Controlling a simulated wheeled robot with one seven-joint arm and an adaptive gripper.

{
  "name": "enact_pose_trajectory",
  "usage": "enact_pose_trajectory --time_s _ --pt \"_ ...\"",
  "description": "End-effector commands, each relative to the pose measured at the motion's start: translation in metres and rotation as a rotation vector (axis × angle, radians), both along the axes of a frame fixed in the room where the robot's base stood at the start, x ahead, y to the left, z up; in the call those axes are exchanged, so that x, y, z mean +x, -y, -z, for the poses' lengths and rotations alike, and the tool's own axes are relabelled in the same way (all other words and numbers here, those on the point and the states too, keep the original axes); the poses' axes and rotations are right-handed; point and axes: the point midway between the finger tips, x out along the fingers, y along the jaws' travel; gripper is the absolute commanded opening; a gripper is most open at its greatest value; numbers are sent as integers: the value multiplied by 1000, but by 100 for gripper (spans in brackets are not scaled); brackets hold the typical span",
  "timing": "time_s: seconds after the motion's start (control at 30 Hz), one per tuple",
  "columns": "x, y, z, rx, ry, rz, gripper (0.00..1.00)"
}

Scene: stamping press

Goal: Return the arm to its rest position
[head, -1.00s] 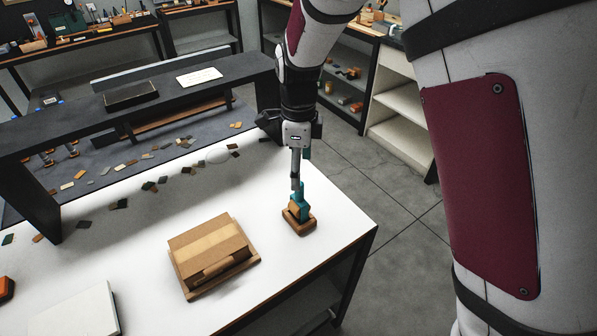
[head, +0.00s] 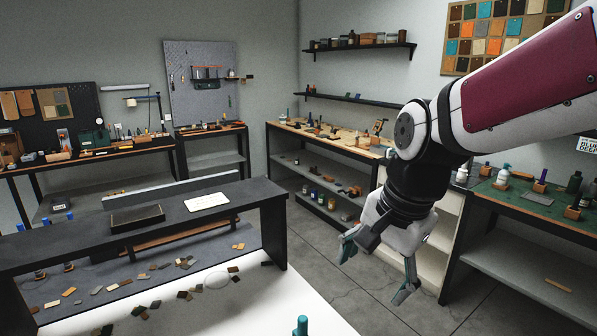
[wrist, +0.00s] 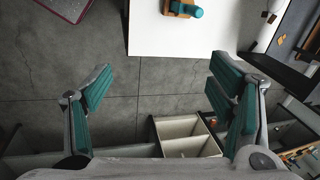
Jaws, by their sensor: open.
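My gripper (head: 377,270) hangs at the end of my raised arm in the head view, right of the white table. Its teal-padded fingers are spread wide with nothing between them. In the wrist view my gripper (wrist: 165,95) is also open and empty, above the grey floor. A teal-handled tool on a wooden base (wrist: 183,9) stands on the white table (wrist: 160,38) at the top of the wrist view, apart from the fingers. Only the teal top of the tool (head: 301,326) shows at the bottom edge of the head view.
A dark raised shelf (head: 170,208) spans the back of the white table. A white shelf unit (head: 440,235) stands behind my gripper, with a green-topped bench (head: 530,205) to its right. A wooden-topped bench (head: 330,141) lies further back. Grey floor (head: 340,285) is clear between them.

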Motion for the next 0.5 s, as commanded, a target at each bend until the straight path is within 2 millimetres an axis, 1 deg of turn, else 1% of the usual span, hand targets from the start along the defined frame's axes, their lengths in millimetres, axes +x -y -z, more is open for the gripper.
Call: enact_pose_trajectory --time_s 0.03,0.2,0.3,0.4,0.5 --pt "-12 10 -10 -14 40 -63 76" --pt "-55 37 -30 -112 158 -315 76" --pt "-80 49 -37 -190 218 -457 76" --pt "-102 59 -39 -271 262 -580 76" --pt "-118 66 -38 -340 289 -672 76"
